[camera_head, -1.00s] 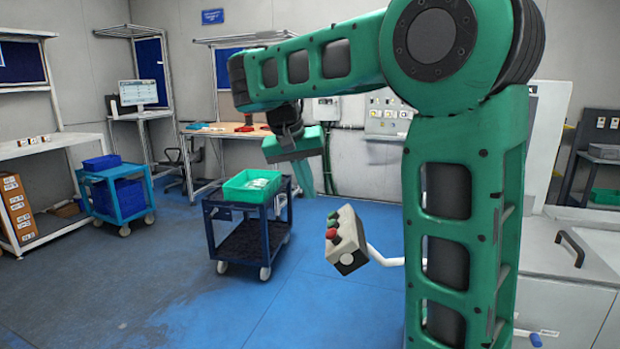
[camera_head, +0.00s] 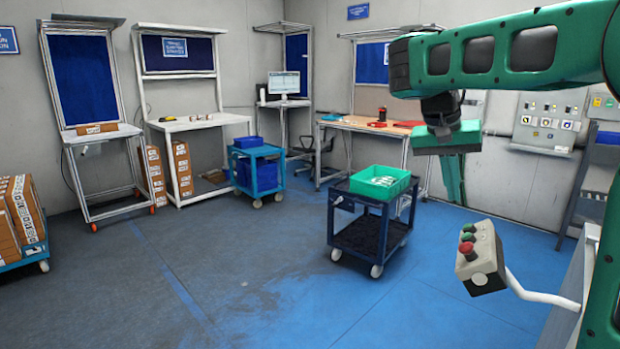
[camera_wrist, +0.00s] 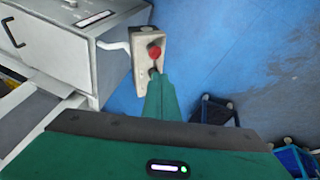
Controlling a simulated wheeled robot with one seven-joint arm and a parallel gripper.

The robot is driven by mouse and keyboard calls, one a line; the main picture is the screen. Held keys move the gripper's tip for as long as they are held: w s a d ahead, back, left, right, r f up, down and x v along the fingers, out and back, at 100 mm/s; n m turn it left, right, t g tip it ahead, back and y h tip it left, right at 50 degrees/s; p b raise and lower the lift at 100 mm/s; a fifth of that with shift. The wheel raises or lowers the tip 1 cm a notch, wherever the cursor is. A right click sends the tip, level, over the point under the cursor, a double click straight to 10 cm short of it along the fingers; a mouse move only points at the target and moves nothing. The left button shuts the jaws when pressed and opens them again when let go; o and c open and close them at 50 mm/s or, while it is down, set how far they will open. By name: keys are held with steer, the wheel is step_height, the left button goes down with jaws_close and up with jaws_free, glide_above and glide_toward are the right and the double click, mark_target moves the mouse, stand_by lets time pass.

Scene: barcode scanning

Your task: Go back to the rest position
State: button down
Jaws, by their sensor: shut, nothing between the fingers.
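My gripper (camera_head: 453,182) hangs at the end of my green arm, at the right of the head view. Its green fingers point down and are shut, with nothing between them. In the wrist view the closed fingers (camera_wrist: 155,74) point away from the camera. They overlap the lower part of a grey control box in the picture; I cannot tell the gap between them. In the head view the gripper is above and to the left of that box and right of the cart, clear of both.
The control box (camera_head: 481,262) with red and green buttons sits on a white bent arm. A dark blue cart (camera_head: 344,210) carries a green bin (camera_head: 352,187) of white items. A blue cart (camera_head: 257,178) and a white table (camera_head: 202,122) stand further back. The left floor is open.

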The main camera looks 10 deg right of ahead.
steer(key=s+d+f+g+y, duration=0.1)
steer(key=s+d+f, duration=0.2)
steer(key=s+f, duration=0.3)
steer(key=s+d+f, duration=0.3)
steer(key=s+d, duration=0.1)
steer(key=s, duration=0.3)
steer(key=s+a+f+n+y, duration=0.1)
steer(key=s+a+f+y, duration=0.2)
steer(key=s+f, duration=0.7)
steer(key=s+a, duration=0.2)
steer(key=s, duration=0.1)
steer(key=shift+s+a+f+y, duration=0.15)
steer(key=shift+a+f+y, duration=0.1)
steer(key=shift+f+y, duration=0.1)
